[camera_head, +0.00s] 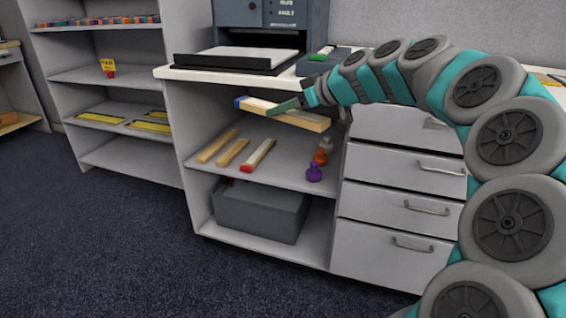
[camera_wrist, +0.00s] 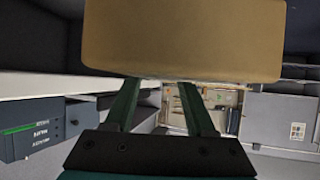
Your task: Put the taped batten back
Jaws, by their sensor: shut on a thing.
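My gripper (camera_head: 284,106) is shut on a wooden batten (camera_head: 309,121) with blue tape at its left end. It holds the batten roughly level in front of the open shelf bay, above the middle shelf (camera_head: 284,167). In the wrist view the batten (camera_wrist: 185,40) is a large tan block across the top, beyond the fingers (camera_wrist: 158,88); its tape does not show there. On the middle shelf lie two plain tan battens (camera_head: 217,147) (camera_head: 232,152) and one pale batten with a red end (camera_head: 259,154), side by side with gaps.
A grey bin (camera_head: 262,210) sits on the bottom shelf. The worktop (camera_head: 172,72) is above, with a black-edged tray (camera_head: 236,62). Drawers (camera_head: 400,205) close the right side.

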